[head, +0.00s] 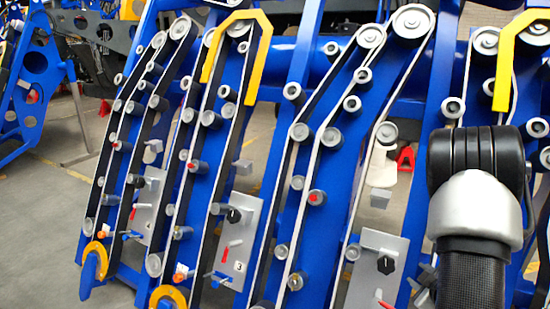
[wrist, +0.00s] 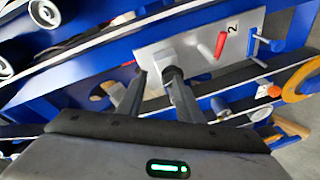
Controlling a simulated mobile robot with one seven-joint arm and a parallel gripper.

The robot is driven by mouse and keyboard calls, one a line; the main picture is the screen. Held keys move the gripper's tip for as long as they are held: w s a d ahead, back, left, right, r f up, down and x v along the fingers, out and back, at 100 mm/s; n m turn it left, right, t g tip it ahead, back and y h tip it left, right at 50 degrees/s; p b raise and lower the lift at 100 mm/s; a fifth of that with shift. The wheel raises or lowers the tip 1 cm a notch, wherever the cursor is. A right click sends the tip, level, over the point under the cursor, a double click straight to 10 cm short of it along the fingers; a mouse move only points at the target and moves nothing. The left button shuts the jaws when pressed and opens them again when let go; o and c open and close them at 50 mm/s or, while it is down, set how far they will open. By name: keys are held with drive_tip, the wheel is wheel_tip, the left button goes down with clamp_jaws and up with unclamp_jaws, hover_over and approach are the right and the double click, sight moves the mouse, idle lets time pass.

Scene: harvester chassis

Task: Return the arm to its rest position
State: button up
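My gripper (wrist: 155,80) shows in the wrist view with its two dark fingers apart and nothing seen held between them. The fingers reach toward a light grey panel (wrist: 200,33) marked 2. A grey block-like part (wrist: 167,52) on that panel lies just beyond the fingertips; whether they touch it I cannot tell. In the head view my arm (head: 476,205) stands upright at the right, in front of the blue chassis. My gripper is out of sight there.
Panel 2 carries a red lever (wrist: 220,45) and a blue T-shaped handle (wrist: 265,42). In the head view, blue chassis beams (head: 340,185) with belts and rollers lean across the middle. Yellow guards (head: 255,75) stick out near the top. Grey floor (head: 50,235) is clear at the left.

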drive_tip(key=s+a+r+m+g+h, duration=0.1)
drive_tip(key=a+r+m, duration=0.2)
drive_tip(key=a+r, duration=0.35)
drive_tip(key=s+a+r+m+g, duration=0.1)
drive_tip(key=s+a+r+m, duration=0.15)
drive_tip(key=r, duration=0.75)
drive_tip(key=s+a+r+m+g+y, duration=0.15)
drive_tip(key=s+a+r, duration=0.25)
drive_tip(key=s+a, duration=0.55)
drive_tip(key=s+a+r+m+g+y, duration=0.15)
drive_tip(key=s+a+r, duration=0.25)
drive_tip(key=s+a, duration=0.55)
wheel_tip(320, 180, up, 20)
drive_tip(key=s+p, duration=0.1)
drive_tip(key=p, duration=1.8)
drive_tip(key=shift+s+f+g+p, duration=0.15)
drive_tip(key=shift+s+g+p, duration=0.2)
drive_tip(key=shift+s+g, duration=0.05)
drive_tip(key=shift+o, duration=0.4)
